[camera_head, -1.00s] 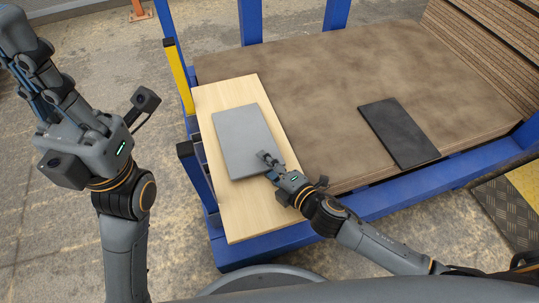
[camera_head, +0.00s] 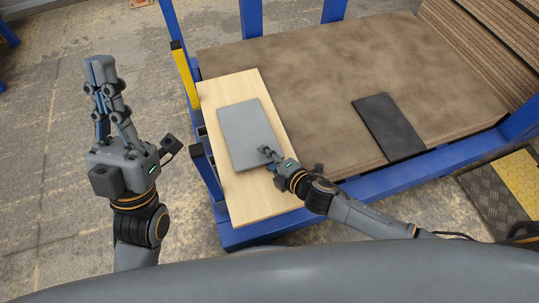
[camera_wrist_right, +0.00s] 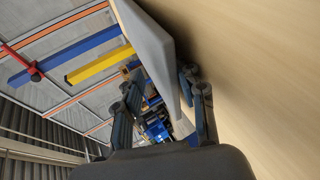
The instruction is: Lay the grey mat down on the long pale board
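The grey mat (camera_head: 245,132) is over the long pale board (camera_head: 262,205), within its outline in the head view. In the right wrist view the mat (camera_wrist_right: 150,45) shows edge-on, with a dark band between it and the board (camera_wrist_right: 270,100); I cannot tell whether it lies fully flat. My right gripper (camera_head: 268,152) is at the mat's right edge. In the wrist view its fingers (camera_wrist_right: 162,85) stand apart, with the mat's edge between them, nearer the right finger. My left gripper (camera_head: 100,70) is away to the left, over the floor, holding nothing visible; its fingertips overlap in view.
The pale board rests beside a large brown panel (camera_head: 320,75) on a blue frame (camera_head: 380,183). A black mat (camera_head: 388,125) lies on the panel. A yellow post (camera_head: 186,75) and blue uprights stand by the board's left side. Stacked brown boards (camera_head: 490,45) are at right.

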